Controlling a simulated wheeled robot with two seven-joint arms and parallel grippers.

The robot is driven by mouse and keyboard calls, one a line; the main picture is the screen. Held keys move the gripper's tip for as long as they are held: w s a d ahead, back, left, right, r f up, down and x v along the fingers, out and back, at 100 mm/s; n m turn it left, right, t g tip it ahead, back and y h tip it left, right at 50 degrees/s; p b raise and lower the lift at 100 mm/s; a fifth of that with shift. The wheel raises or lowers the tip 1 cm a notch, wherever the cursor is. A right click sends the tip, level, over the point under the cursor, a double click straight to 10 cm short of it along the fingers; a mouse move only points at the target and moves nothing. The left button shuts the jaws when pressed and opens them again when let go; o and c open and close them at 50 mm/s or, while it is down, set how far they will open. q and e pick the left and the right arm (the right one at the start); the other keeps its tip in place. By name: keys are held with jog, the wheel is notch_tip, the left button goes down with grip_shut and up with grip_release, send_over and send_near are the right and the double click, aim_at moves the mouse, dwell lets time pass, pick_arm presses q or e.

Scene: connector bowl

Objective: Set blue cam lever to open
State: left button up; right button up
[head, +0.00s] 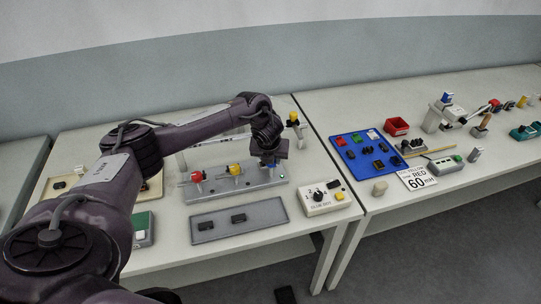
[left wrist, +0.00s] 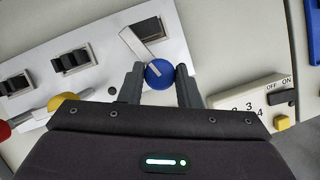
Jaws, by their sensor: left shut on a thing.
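The blue cam lever (left wrist: 160,74) shows in the left wrist view as a round blue knob with a pale bar running up and left from it. It sits on the light grey panel (left wrist: 95,28), beside a black slot. My left gripper (left wrist: 156,70) has one finger on each side of the blue knob and is shut on it. In the head view my left gripper (head: 270,158) is over the right end of the panel (head: 212,192) and largely hides the blue lever. My right gripper is not in view.
A red lever (head: 196,177) and a yellow lever (head: 235,169) stand on the same panel, to the left. A grey tray (head: 265,214) with black parts lies in front. A white dial box (head: 325,208) is to the right. A blue board (head: 355,163) lies farther right.

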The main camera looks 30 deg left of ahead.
pick_arm(q)
jog(key=n+p, duration=0.1)
jog(key=n, duration=0.1)
jog(key=n+g+y+p, duration=0.1)
jog(key=n, duration=0.1)
jog(key=shift+w+d+r+n, duration=0.15)
jog(key=shift+d+r+n, duration=0.05)
jog(key=shift+n, duration=0.2)
jog(key=n+g+y+p, duration=0.1)
jog(key=n, duration=0.1)
jog(key=shift+f+n, duration=0.1)
jog(key=shift+n, duration=0.2)
jog(key=n+g, duration=0.1)
jog(key=n, duration=0.1)
jog(key=shift+w+n, duration=0.15)
jog(key=shift+n, duration=0.15)
jog(key=shift+f+n+g+y+b, duration=0.15)
jog(key=shift+n+g, duration=0.25)
jog(key=shift+n, duration=0.5)
jog(key=shift+r+n+g+y+b, duration=0.15)
jog(key=shift+n+g, duration=0.25)
jog(key=shift+n, duration=0.5)
jog(key=o, duration=1)
